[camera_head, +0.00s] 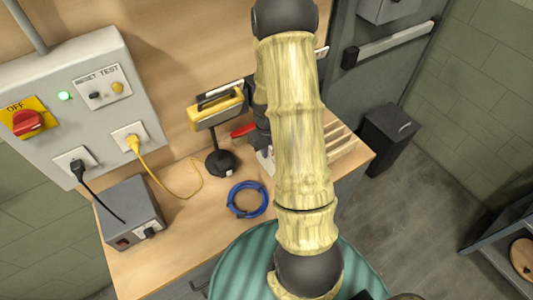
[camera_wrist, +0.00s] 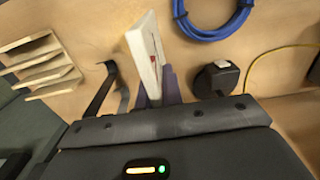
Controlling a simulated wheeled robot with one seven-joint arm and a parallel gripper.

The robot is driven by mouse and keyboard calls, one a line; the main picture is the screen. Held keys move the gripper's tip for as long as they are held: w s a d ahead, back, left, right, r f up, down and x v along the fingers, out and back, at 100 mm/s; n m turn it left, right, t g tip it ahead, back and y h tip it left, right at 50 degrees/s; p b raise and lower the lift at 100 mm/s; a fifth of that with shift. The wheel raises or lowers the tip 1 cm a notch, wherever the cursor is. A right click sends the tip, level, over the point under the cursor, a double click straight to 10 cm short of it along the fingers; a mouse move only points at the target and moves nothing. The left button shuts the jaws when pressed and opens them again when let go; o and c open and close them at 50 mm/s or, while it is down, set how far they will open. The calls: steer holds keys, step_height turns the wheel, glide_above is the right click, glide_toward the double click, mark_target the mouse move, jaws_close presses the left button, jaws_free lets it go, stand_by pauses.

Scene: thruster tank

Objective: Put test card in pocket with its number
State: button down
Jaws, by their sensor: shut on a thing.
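A white test card (camera_wrist: 146,50) with a small red mark stands edge-on between my gripper's (camera_wrist: 158,85) two purple-grey fingers in the wrist view. The gripper is shut on the card. The number on the card cannot be read. The wooden rack of pockets (camera_wrist: 38,66) is at the left in the wrist view, apart from the card. In the head view the rack (camera_head: 342,142) shows to the right of my arm, partly hidden by it. My arm also hides most of the gripper and card there.
A blue cable coil (camera_head: 247,199) lies on the bench (camera_head: 190,235). A yellow-and-black device (camera_head: 217,108) on a round black stand (camera_head: 220,163) is behind it. A grey box (camera_head: 130,215) with a black cord stands left, below the wall switch panel (camera_head: 75,105).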

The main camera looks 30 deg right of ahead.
mark_target(266, 169)
steer(key=shift+f, duration=0.35)
step_height(266, 169, down, 2)
steer(key=shift+f+p, duration=0.1)
steer(key=shift+p, duration=0.5)
steer(key=shift+w+f+p, duration=0.25)
steer(key=shift+f+p, duration=0.3)
steer(key=shift+f, duration=0.15)
